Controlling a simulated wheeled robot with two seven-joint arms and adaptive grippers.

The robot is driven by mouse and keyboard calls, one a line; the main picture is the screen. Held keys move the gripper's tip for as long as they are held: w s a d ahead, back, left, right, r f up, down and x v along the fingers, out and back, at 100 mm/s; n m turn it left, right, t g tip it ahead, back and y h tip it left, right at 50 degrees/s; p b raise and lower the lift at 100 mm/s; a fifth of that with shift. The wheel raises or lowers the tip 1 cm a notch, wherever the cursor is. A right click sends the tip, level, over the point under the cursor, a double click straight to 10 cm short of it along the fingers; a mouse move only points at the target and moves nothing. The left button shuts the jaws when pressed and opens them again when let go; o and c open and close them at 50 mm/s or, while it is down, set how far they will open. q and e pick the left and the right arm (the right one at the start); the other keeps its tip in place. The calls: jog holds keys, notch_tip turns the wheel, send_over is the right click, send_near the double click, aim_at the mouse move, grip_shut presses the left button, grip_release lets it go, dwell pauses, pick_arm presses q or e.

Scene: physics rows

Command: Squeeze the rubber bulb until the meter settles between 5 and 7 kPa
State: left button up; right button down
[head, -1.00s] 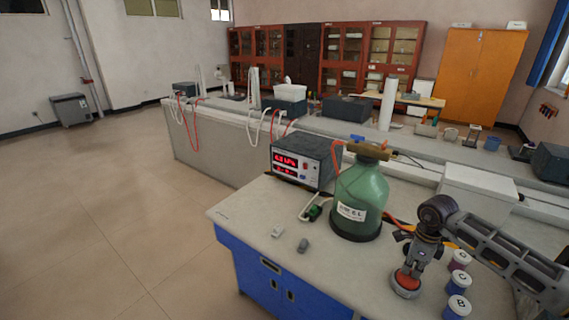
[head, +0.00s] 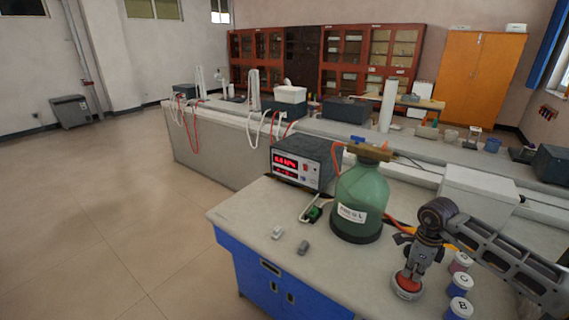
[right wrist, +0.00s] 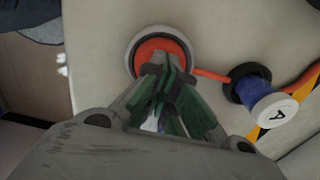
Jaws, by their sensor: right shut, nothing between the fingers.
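The rubber bulb (head: 408,286) is a low red dome in a grey ring on the bench's front right. It also shows in the right wrist view (right wrist: 149,50). My right gripper (head: 411,271) points down over it with its fingers shut and empty. In the right wrist view the fingertips (right wrist: 166,60) overlap the red dome and seem to touch it; contact depth cannot be told. The meter (head: 296,168) is a dark box with red lit digits, too blurred to read surely. My left gripper is out of view.
A green glass bottle (head: 362,195) with a brass top and orange tubing stands between the meter and the bulb. Several lettered jars (head: 459,285) stand right of the bulb.

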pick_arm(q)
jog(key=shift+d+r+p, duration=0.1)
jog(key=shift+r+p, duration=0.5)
pick_arm(e)
jog(key=shift+r, duration=1.3)
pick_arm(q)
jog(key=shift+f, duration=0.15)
pick_arm(e)
jog(key=shift+f, duration=0.25)
